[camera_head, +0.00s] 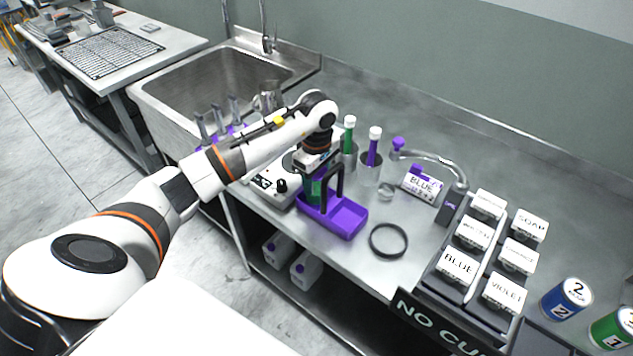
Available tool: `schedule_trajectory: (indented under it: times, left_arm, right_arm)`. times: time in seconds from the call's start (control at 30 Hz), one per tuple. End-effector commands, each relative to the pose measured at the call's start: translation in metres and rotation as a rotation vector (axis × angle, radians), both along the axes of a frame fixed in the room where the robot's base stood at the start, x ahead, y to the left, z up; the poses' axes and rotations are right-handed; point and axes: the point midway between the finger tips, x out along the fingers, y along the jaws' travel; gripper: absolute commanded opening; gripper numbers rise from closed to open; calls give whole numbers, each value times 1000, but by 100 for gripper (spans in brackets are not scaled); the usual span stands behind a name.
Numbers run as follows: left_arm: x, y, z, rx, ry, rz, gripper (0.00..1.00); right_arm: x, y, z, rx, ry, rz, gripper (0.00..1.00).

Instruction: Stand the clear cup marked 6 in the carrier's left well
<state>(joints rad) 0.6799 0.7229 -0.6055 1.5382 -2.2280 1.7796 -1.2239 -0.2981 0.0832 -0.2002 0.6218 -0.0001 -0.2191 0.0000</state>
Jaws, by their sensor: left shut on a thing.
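The purple carrier (343,221) with a dark upright handle stands on the steel counter. My left gripper (314,172) points down over the carrier's left side, close to the handle. It is shut on a cup (313,192) with green showing through it, at the carrier's left well. The gripper and handle hide much of this cup. I cannot read a 6 on it, nor tell whether its base touches the well's floor. The carrier's right part looks empty. My right gripper is not in view.
Clear cylinders with a green-and-white (349,137) and a purple-and-white (374,147) piece stand behind the carrier. A white device (270,186) with knobs is left of it. A black ring (388,240) lies to its right, before labelled white boxes (458,265). The sink (215,90) is behind left.

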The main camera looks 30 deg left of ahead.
Motion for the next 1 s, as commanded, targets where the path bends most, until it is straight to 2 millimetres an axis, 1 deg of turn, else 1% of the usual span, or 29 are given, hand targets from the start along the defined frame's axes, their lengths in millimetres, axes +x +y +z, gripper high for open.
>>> schedule_trajectory:
  times: [0.03, 0.1, 0.17, 0.4, 0.53, 0.57, 0.6, 0.67, 0.9, 1.0]
  left_arm:
    - [-1, -1, -6, -3, 4, 0, 23]
    - [-1, -1, -17, -3, 4, 1, 23]
    - [0, -1, -22, -2, 1, 0, 23]
    - [0, 0, -24, -1, -1, -1, 23]
    - [0, 0, -29, 0, -1, -1, 23]
    - [0, 0, -27, -1, 0, -1, 57]
    - [0, 0, -27, -1, 0, -1, 63]
    - [0, 0, -27, -1, 1, -1, 73]
    - [0, -1, -27, -1, 1, -1, 74]
    - [0, -1, -24, -1, 1, -1, 74]
  right_arm:
    - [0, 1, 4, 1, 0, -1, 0]
    - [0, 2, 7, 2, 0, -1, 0]
    - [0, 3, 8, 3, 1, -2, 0]
    - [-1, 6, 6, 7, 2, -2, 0]
    - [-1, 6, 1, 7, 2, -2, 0]
    - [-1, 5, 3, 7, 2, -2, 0]
    - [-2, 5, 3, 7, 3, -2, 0]
    - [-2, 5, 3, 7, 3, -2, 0]
    - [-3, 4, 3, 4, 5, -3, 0]
    - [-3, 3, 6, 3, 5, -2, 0]
